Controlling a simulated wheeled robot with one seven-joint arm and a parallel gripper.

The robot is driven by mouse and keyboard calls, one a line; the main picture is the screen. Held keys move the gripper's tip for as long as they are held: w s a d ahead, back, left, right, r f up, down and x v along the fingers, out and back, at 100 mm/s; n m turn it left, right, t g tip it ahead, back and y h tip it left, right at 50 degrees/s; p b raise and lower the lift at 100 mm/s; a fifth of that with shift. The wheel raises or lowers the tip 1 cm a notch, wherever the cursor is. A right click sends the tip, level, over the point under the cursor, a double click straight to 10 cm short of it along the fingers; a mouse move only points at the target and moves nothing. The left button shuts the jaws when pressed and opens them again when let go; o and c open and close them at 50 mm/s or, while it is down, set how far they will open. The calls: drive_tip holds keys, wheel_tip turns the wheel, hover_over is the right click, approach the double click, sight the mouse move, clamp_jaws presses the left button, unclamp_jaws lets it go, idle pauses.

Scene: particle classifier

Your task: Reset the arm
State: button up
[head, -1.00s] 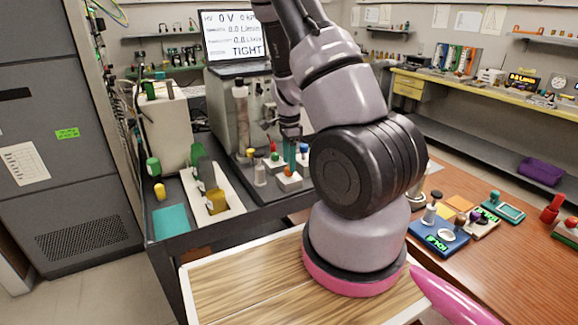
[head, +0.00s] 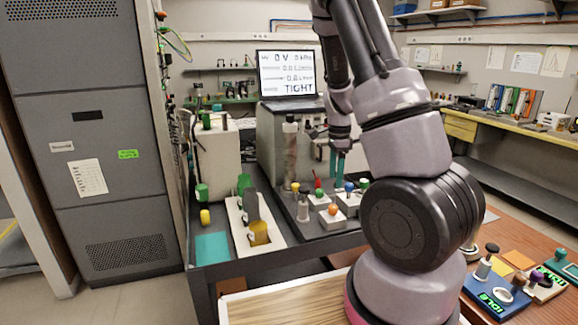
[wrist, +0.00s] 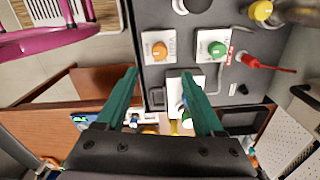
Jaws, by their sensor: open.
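My gripper (wrist: 161,95) shows in the wrist view with its two teal fingers spread apart and nothing between them. In the head view my gripper (head: 340,163) hangs pointing down above the right part of the dark bench, over the coloured knobs. My arm rises from its base at the lower right, bends over the bench and partly hides it. The wrist view looks down on a white block with an orange knob (wrist: 159,50) and one with a green knob (wrist: 217,49). A further white block lies partly behind the right finger.
A monitor (head: 287,74) reading "TIGHT" stands on the machine behind. A blue "IDLE" device (head: 488,294) is on the wooden table at right.

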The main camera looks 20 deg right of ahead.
drive_tip(key=shift+r, duration=0.1)
drive_tip(key=s+a+r+n+t+y, duration=0.1)
drive_tip(key=s+a+r+n, duration=0.15)
drive_tip(key=r, duration=0.35)
drive_tip(key=s+a+r+n+t+y, duration=0.1)
drive_tip(key=a+r+n, duration=0.15)
drive_tip(key=r, duration=0.35)
drive_tip(key=s+a+r+n+t+y, duration=0.1)
drive_tip(key=s+a+r+n, duration=0.1)
drive_tip(key=a+r, duration=0.3)
drive_tip(key=s+a+r+n+t+h, duration=0.1)
drive_tip(key=s+a+r+n+t, duration=0.2)
drive_tip(key=s+r+n, duration=0.5)
drive_tip(key=s+r+t, duration=0.1)
drive_tip(key=s+r, duration=0.2)
drive_tip(key=s, duration=0.2)
drive_tip(key=shift+r+n, duration=0.3)
drive_tip(key=shift+r, duration=0.05)
drive_tip(key=shift+a, duration=0.1)
